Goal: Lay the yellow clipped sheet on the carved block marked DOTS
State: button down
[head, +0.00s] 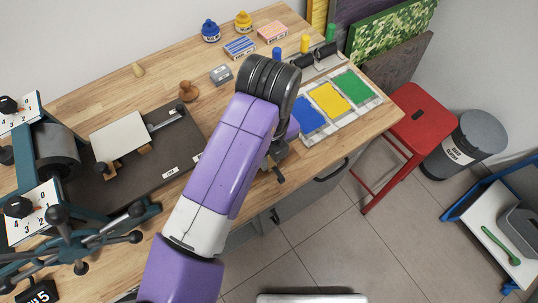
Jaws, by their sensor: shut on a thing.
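A flat yellow sheet (329,100) lies between a blue sheet (308,115) and a green sheet (352,86) on a pale grey board at the right of the bench. I cannot make out a clip on it. A blue-striped block (240,47) and a pink block (272,32) lie at the back. I cannot read DOTS on either, and the carved block marked DOTS cannot be told for certain. My gripper (277,172) is by the bench's front edge, left of and nearer than the blue sheet.
A press with handwheels and a dark bed (180,145) fills the left; a white panel (118,136) stands on the bed. A brown knobbed stamp (188,90), a grey block (221,74) and ink pots (210,31) are behind. A red stool (416,118) stands right.

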dwell(0.4)
jog(key=c, duration=1.2)
grip_release()
jog(key=shift+c, duration=0.2)
jog(key=shift+r+p, duration=2.75)
jog(key=shift+r, duration=1.25)
